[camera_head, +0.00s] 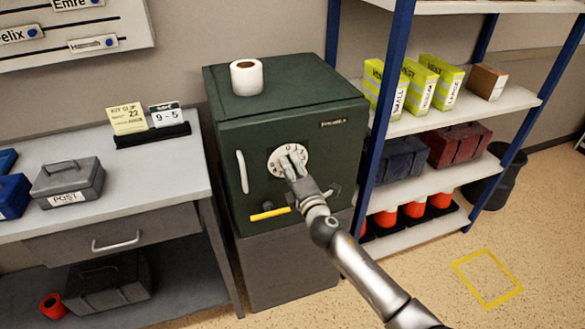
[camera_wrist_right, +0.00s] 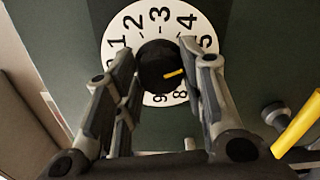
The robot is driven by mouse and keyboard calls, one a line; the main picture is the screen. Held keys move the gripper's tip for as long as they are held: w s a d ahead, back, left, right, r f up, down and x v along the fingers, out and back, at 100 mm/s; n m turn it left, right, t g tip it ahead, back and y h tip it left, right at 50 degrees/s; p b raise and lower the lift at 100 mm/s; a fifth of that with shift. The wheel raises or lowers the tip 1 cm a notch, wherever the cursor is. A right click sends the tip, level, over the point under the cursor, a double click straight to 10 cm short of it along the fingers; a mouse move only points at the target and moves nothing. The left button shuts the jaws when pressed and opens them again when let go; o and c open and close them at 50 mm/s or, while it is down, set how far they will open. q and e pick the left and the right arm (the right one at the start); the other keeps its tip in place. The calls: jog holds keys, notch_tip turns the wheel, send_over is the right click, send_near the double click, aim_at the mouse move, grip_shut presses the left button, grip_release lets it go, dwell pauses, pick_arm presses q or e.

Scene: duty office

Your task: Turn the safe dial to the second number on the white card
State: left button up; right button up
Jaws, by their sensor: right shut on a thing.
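The green safe (camera_head: 240,140) has a round white dial (camera_head: 274,160) on its door. In the right wrist view the dial (camera_wrist_right: 160,18) shows several numbers around a black knob (camera_wrist_right: 155,72). The knob's yellow mark points right, toward a part hidden behind a finger, so I cannot read its number. My right gripper (camera_head: 292,160) is on the dial, its fingers (camera_wrist_right: 158,52) either side of the knob and shut on it. The white card (camera_head: 166,113) reads "9 - 5" and stands in a black holder on the desk. My left gripper is not in view.
A paper roll (camera_head: 246,77) stands on the safe. The door has a pale handle (camera_head: 242,172) and a yellow lever (camera_head: 270,214). A blue-post shelf (camera_head: 480,115) is close on the right; the desk (camera_head: 160,178) is left.

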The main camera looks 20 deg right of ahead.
jog(key=shift+n, duration=0.5)
jog(key=o, duration=1)
jog(key=s, duration=1.2)
jog(key=shift+d, duration=0.2)
jog(key=shift+f, duration=0.1)
